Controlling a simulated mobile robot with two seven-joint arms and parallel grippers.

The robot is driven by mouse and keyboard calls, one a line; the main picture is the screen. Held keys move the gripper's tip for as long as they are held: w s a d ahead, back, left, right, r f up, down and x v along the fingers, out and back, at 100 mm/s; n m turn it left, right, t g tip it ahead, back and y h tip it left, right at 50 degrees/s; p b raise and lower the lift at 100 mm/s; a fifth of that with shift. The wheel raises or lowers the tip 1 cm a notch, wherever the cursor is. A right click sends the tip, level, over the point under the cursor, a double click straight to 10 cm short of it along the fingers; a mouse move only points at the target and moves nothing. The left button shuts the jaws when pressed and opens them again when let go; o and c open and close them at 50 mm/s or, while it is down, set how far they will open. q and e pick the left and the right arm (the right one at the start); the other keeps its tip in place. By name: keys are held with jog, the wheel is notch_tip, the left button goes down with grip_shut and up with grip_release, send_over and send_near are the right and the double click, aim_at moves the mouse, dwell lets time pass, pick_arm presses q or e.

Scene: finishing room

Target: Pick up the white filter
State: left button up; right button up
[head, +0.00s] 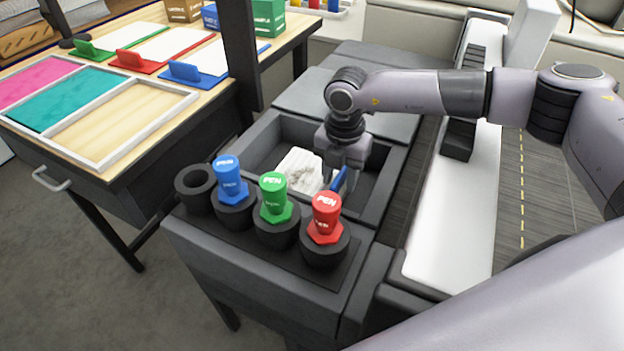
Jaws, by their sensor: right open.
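A white, ridged block, which looks like the white filter (299,170), lies in the dark grey open bin (262,131) on my work deck. My right gripper (341,181) points down into the bin, just to the right of the white filter. Its jaws are open, and the filter is beside them rather than clearly between them. A small blue piece shows at the fingertips; I cannot tell whether it is part of the gripper or a separate thing. My left gripper is out of view.
A rack in front of the bin holds blue (229,180), green (274,197) and red (326,217) pens in black cups, plus an empty cup (196,186). A table with a sectioned tray (149,130) stands left, beside a dark post (240,55).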

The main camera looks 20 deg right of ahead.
grip_shut()
jog(key=shift+r, duration=0.2)
